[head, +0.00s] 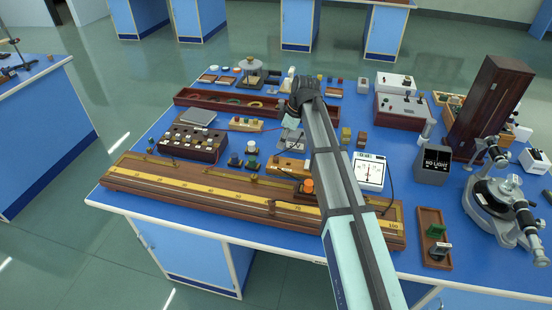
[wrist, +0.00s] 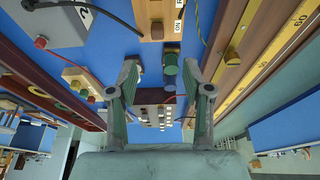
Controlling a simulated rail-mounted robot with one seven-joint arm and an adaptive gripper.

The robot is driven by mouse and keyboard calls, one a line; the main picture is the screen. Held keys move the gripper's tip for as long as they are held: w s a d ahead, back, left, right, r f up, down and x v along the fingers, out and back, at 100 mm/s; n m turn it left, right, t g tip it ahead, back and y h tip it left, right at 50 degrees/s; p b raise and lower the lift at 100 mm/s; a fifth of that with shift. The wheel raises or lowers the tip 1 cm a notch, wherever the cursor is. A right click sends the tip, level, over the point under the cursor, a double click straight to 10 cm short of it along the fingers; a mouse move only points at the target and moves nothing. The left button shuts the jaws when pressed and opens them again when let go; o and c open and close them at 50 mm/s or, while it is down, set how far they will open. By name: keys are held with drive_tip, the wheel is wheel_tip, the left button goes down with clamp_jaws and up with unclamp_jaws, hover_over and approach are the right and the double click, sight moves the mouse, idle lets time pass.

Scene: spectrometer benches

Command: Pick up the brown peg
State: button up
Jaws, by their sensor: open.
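My gripper (wrist: 162,68) is open and empty, pointing down over the bench; in the head view it (head: 293,117) is above the middle of the blue table. I cannot tell for certain which piece is the brown peg. In the wrist view a round green-topped peg (wrist: 170,68) stands between the fingers, below them, with a blue-topped one (wrist: 168,88) beside it. A small brown knob-like piece (wrist: 230,55) lies on the wooden scale bar, right of the fingers.
The long wooden scale bar (head: 190,193) runs along the table's front. The knobbed dark box (head: 192,143) is left of the pegs. A wooden switch board (head: 287,168) and a white meter (head: 369,171) stand near my arm. Red wires cross nearby.

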hover_over(276, 158)
drive_tip(key=d, duration=0.1)
drive_tip(key=f, duration=0.2)
drive_tip(key=f+p, duration=0.1)
drive_tip(key=f, duration=0.1)
drive_tip(key=shift+s+d+f, duration=0.1)
drive_tip(key=shift+s+d, duration=0.05)
drive_tip(key=shift+s, duration=0.05)
drive_tip(key=shift+d+p+x, duration=0.2)
drive_tip(key=shift+p+x, duration=0.85)
drive_tip(key=shift+x, duration=1.55)
drive_tip(key=shift+w, duration=0.1)
clamp_jaws()
